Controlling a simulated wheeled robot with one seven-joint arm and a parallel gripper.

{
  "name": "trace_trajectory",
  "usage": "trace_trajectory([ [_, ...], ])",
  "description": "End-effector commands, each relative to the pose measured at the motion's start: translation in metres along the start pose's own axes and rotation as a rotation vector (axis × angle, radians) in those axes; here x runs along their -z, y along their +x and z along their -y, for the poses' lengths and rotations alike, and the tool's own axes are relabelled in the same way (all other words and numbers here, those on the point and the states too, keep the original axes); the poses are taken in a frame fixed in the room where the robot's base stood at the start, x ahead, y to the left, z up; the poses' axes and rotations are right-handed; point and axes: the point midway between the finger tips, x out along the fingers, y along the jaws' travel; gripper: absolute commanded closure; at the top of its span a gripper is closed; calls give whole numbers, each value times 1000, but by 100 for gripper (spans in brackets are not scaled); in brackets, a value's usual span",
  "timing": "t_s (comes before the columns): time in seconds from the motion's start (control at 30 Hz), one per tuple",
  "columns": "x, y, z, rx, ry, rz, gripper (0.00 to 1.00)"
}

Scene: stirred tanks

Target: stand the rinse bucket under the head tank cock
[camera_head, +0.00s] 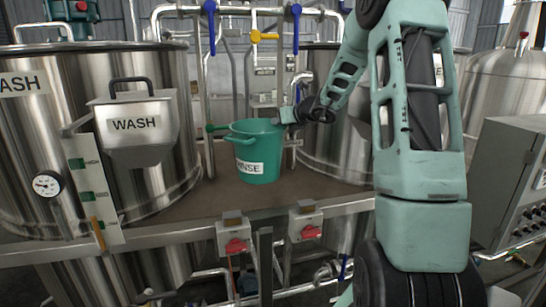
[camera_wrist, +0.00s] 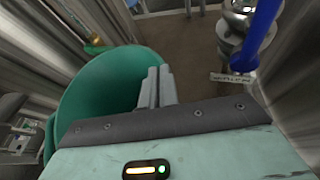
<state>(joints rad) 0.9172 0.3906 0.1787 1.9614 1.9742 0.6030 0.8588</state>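The green rinse bucket (camera_head: 262,132) is upright between the two steel tanks, its label facing me. I cannot tell whether its base touches the brown deck. My gripper (camera_head: 285,117) is at its right rim. In the wrist view, the bucket (camera_wrist: 98,88) lies to the left and its inside looks empty. The gripper fingers (camera_wrist: 156,86) are close together across the rim. A blue-handled cock (camera_head: 298,88) with a steel body is behind and right of the bucket; a blue handle (camera_wrist: 258,38) with a small tag shows in the wrist view. No readable label identifies the head tank cock.
A WASH hopper (camera_head: 135,125) hangs on the left tank (camera_head: 65,120). The right tank (camera_head: 335,145) is close beside my arm. Pipes with blue and yellow (camera_head: 262,36) valve handles rise behind. Two red switches line the deck's front edge. Some brown deck (camera_head: 215,200) is bare.

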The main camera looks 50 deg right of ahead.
Motion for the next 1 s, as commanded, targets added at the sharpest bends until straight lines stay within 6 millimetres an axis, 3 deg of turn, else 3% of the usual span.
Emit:
trace_trajectory([
  [0.43,49,20,5,-1,1,0,100],
  [0.87,56,24,6,1,-1,3,100],
  [0.97,56,23,6,1,-1,1,78],
  [1.0,56,23,6,1,-1,1,76],
])
